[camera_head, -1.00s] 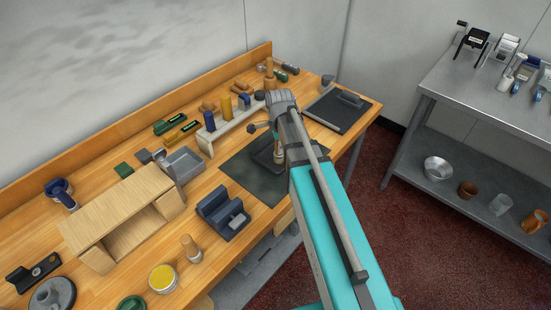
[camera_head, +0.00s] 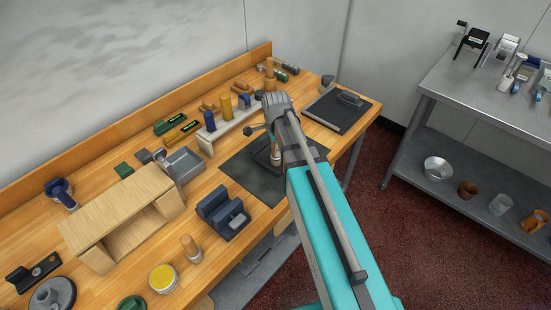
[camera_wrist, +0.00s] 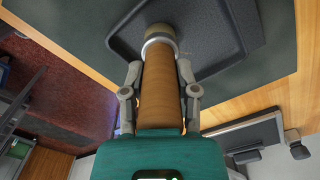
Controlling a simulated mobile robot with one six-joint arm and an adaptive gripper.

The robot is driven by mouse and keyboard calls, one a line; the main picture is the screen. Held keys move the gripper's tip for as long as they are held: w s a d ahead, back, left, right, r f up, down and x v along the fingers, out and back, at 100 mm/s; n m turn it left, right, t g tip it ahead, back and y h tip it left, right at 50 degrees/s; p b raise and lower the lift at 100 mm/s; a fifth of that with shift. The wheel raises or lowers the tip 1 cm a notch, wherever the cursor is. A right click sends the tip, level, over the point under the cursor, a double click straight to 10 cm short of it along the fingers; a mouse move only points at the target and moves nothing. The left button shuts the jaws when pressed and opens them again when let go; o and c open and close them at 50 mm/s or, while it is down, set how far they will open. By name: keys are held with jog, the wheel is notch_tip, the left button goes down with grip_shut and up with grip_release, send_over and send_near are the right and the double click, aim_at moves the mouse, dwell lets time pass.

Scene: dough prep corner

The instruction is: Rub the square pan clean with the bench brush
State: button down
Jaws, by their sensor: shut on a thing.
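The bench brush (camera_wrist: 162,85) has a brown wooden handle and a pale metal collar in the wrist view. My gripper (camera_wrist: 158,75) is shut on its handle, one finger on each side. The square pan (camera_wrist: 225,35) is dark grey with a raised rim; the brush's far end is over its inside. Whether the bristles touch the pan is hidden. In the head view, the pan (camera_head: 262,152) lies on a dark mat (camera_head: 245,178), partly covered by my gripper (camera_head: 274,150) and arm.
A dark blue block-like holder (camera_head: 222,212) stands in front of the mat. A pale raised rack (camera_head: 208,142) with several cylinders is behind it. A dark board (camera_head: 335,118) lies at the bench's right end. A wooden shelf unit (camera_head: 120,205) stands at left.

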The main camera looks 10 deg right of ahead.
jog(key=shift+w+d, duration=0.7)
jog(key=shift+d, duration=0.25)
jog(key=shift+w+d, duration=0.7)
jog(key=shift+d, duration=0.2)
jog(key=shift+r, duration=0.2)
jog(key=shift+r+p, duration=0.45)
jog(key=shift+p, duration=0.2)
notch_tip(320, 180, up, 7)
jog(key=p, duration=0.7)
jog(key=shift+f+b, duration=0.7)
jog(key=shift+r, duration=0.1)
